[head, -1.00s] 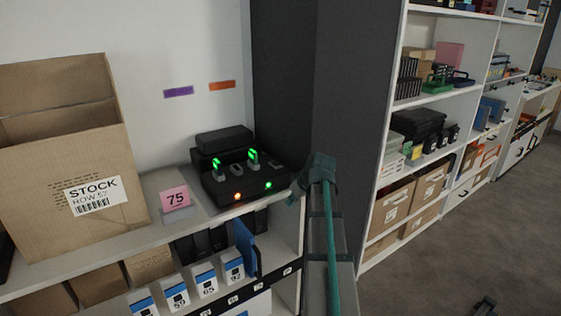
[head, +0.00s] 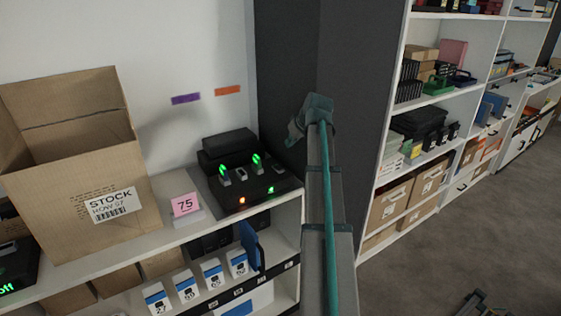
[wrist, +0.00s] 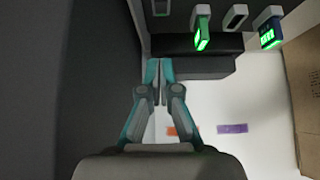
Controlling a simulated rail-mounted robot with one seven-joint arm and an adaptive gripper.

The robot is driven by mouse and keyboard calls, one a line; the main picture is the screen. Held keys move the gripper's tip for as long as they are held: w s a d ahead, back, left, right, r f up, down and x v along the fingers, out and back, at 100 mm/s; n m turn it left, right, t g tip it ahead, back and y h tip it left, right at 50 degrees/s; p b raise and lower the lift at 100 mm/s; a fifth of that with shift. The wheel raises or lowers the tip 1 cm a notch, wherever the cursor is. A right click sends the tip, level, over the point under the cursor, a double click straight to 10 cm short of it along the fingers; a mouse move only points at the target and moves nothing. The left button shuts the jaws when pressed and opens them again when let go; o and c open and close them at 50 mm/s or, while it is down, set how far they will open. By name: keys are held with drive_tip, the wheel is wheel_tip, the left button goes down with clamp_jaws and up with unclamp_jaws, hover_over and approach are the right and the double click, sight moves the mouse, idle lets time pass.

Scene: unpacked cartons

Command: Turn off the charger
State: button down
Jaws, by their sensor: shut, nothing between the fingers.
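The black charger (head: 262,196) sits at the right end of the white shelf by the dark wall. Its top has grey slots, and two units in them glow green, one on the left (head: 225,176) and one further right (head: 257,163). Its front shows a red-orange light (head: 242,201) and a green light (head: 270,190). My gripper (head: 292,133) is up and to the right of the charger, apart from it. In the wrist view my gripper (wrist: 157,80) is shut and empty, with the charger's glowing units (wrist: 201,38) at the top.
A large open carton (head: 70,175) and a pink "75" card (head: 185,204) stand left of the charger. The dark wall (head: 285,75) is close behind my gripper. Numbered boxes (head: 212,273) fill the shelf below. A stocked shelf unit (head: 385,180) stands to the right.

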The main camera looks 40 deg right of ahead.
drive_tip(key=shift+f, duration=0.1)
drive_tip(key=p, duration=0.3)
hover_over(278, 166)
drive_tip(key=s, duration=0.2)
wheel_tip(278, 166, down, 8)
drive_tip(key=shift+a+r, duration=0.1)
drive_tip(key=shift+s+a+f, duration=0.1)
drive_tip(key=shift+s+f, duration=0.05)
drive_tip(key=shift+f, duration=0.4)
drive_tip(key=shift+s+f, duration=0.1)
drive_tip(key=shift+f, duration=0.45)
drive_tip(key=shift+s+f+p, duration=0.1)
drive_tip(key=shift+f+p, duration=0.25)
drive_tip(key=shift+f, duration=0.55)
